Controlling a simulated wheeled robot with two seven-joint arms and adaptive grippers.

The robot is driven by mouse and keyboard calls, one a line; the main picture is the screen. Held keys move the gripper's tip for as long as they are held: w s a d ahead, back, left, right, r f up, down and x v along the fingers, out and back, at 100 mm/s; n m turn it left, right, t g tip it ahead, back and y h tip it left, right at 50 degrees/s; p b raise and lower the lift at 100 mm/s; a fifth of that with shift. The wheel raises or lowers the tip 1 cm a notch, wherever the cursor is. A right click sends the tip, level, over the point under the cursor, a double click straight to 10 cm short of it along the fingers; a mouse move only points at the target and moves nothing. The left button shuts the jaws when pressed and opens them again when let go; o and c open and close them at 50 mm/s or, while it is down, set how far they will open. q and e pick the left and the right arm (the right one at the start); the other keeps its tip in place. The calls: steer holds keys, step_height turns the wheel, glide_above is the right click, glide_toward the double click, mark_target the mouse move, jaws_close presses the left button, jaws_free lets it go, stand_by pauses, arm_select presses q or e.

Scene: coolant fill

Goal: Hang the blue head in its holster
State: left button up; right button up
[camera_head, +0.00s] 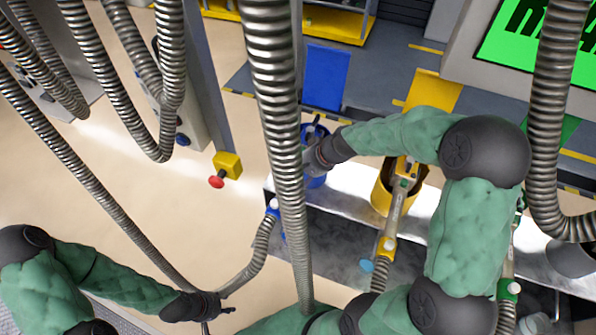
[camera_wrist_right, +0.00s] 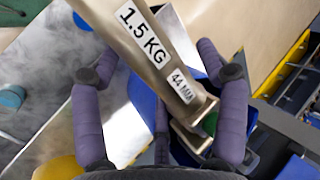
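The blue head (camera_wrist_right: 150,60) is a beige body marked 1.5 KG and 44 MM, with a blue edge and a green part near its end. In the head view its white-and-blue rear end (camera_head: 272,205) shows, with the rest largely behind a hanging hose. My right gripper (camera_wrist_right: 160,85) has its fingers spread around the head, with gaps visible. The blue holster (camera_head: 315,178) is beside that hand; it also shows behind the head in the wrist view (camera_wrist_right: 145,98). Seating is unclear. My left gripper (camera_head: 220,318) is open beside the head's hose (camera_head: 255,255).
A yellow holster (camera_head: 382,198) with a yellow head (camera_head: 393,215) stands to the right on the metal shelf. A green-ended head (camera_head: 508,285) is further right. Thick metal hoses (camera_head: 275,100) hang across the view. A red stop button (camera_head: 217,181) on a yellow box is at left.

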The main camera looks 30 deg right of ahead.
steer(key=shift+s+a+f, duration=0.1)
steer(key=shift+s, duration=0.1)
steer(key=v, duration=1.2)
steer(key=shift+w, duration=0.15)
